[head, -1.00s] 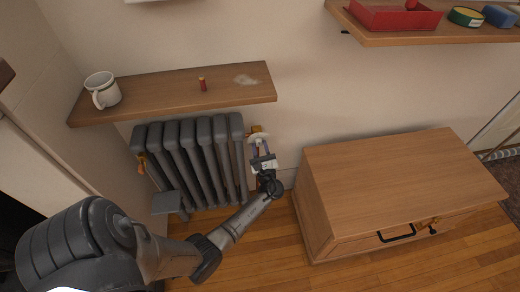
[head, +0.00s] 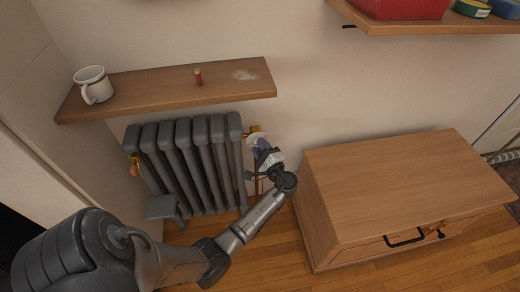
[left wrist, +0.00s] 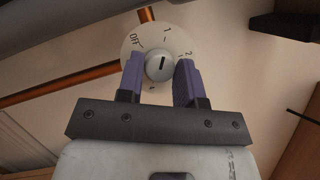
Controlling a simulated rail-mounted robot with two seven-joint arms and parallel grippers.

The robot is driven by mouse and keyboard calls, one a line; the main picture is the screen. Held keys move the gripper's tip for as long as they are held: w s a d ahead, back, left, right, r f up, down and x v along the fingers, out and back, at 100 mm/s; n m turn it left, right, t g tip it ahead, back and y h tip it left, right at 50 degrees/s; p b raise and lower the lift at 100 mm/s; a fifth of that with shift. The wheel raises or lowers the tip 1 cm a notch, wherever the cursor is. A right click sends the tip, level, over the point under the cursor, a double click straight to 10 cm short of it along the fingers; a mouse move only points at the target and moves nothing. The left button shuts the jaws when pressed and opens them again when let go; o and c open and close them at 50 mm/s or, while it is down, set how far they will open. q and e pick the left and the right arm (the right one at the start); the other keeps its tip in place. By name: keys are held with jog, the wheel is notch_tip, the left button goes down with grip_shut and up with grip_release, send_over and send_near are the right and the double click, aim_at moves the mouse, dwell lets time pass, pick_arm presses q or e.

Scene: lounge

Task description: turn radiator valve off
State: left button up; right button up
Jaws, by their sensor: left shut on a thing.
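The radiator valve is a round knob (left wrist: 160,66) on a pale dial disc (left wrist: 130,45) marked OFF, 1 and 2. In the left wrist view the dark line on the knob points up, a little right of centre, toward the 1 and away from OFF. My left gripper (head: 262,150) is at the right side of the dark grey radiator (head: 188,165). In the left wrist view its purple fingers (left wrist: 160,80) stand on both sides of the knob, shut on it. My right gripper is not in view.
A wooden shelf (head: 150,101) above the radiator holds a white mug (head: 94,84) and a small red cylinder (head: 198,77). A wooden cabinet (head: 400,180) stands close to the right of my left gripper. Copper pipes (left wrist: 60,85) run behind the dial.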

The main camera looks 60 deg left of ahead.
pick_arm(q)
jog(key=n+h, duration=0.1)
jog(key=n, duration=0.2)
jog(key=n+h+p, duration=0.1)
jog(key=n, duration=0.2)
jog(key=n+h, duration=0.2)
jog(key=n, duration=0.2)
jog(key=shift+r+t, duration=0.25)
jog(key=shift+t, duration=0.05)
jog(key=shift+n+p, duration=0.3)
jog(key=shift+n, duration=0.1)
jog(key=o, duration=0.9)
jog(key=shift+d, duration=0.1)
